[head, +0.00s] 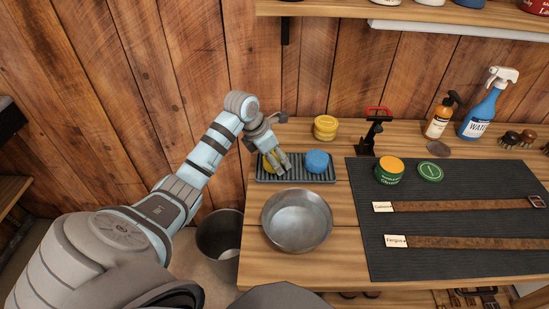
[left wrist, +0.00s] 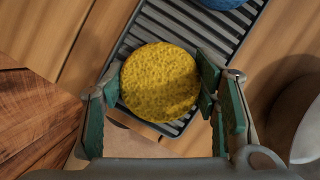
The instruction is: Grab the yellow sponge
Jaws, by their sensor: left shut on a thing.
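The yellow sponge (left wrist: 160,82) is round and sits on the left end of a dark ribbed tray (head: 322,177). In the head view it (head: 268,165) is partly hidden by my gripper. My left gripper (head: 279,164) reaches down over it. In the left wrist view, my left gripper's (left wrist: 158,98) green-padded fingers are on either side of the sponge and shut on it. A blue sponge (head: 317,160) lies on the right part of the same tray, apart from the gripper. My right gripper is not seen.
A metal bowl (head: 297,220) stands just in front of the tray. A dark mat (head: 450,260) with leather straps covers the right. A bucket (head: 220,237) is beside the table.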

